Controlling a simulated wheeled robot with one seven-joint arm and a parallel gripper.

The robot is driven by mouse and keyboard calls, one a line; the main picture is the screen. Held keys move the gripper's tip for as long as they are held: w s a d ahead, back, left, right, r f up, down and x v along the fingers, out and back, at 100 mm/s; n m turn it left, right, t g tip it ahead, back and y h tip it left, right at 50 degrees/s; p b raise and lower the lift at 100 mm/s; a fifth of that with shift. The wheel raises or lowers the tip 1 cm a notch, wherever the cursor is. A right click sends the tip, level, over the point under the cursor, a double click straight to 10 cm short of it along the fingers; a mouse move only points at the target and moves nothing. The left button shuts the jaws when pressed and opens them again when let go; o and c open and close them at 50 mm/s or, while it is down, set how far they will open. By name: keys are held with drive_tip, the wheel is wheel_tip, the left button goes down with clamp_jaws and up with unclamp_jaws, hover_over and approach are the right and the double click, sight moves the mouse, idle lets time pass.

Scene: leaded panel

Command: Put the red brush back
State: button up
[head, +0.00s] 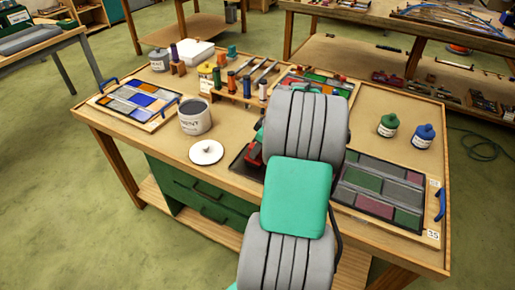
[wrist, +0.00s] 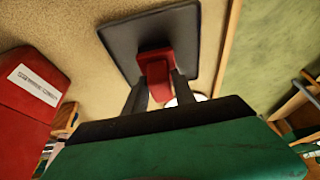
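The red brush (wrist: 155,66) shows in the wrist view as a red block with a narrower upright part, over a dark grey tray-like square (wrist: 118,40). My gripper (wrist: 160,78) has its two dark fingers close on either side of the red part and looks shut on it. I cannot tell whether the brush touches the dark square. In the head view, the red brush (head: 253,153) shows partly left of my arm, above the dark tray (head: 238,164). My arm hides the gripper there.
A cement tin (head: 195,118) and a white lid (head: 207,152) stand left of the tray. A glass panel (head: 380,190) lies to the right, another (head: 138,99) at the left. Green and blue bottles (head: 388,125) stand at the back right. A labelled red block (wrist: 30,88) is at the wrist view's left.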

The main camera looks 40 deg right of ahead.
drive_tip(key=o, duration=0.3)
drive_tip(key=shift+o, duration=0.2)
drive_tip(key=shift+r, duration=0.1)
drive_tip(key=shift+r+p, duration=0.3)
drive_tip(key=v, duration=1.2)
drive_tip(key=w+a+m, duration=0.1)
drive_tip(key=w+a, duration=0.1)
drive_tip(key=a, duration=0.7)
drive_tip(key=w+a, duration=0.2)
drive_tip(key=a, duration=0.7)
drive_tip(key=s+a+f+m, duration=0.1)
drive_tip(key=s+a, duration=0.3)
drive_tip(key=a, duration=0.3)
drive_tip(key=s+a+f+m+h, duration=0.1)
drive_tip(key=s+a+f, duration=0.1)
drive_tip(key=s+a, duration=0.3)
drive_tip(key=a, duration=0.3)
drive_tip(key=shift+s+m+g+h, duration=0.25)
drive_tip(key=shift+m+g+h, duration=0.05)
drive_tip(key=shift+m+g, duration=0.1)
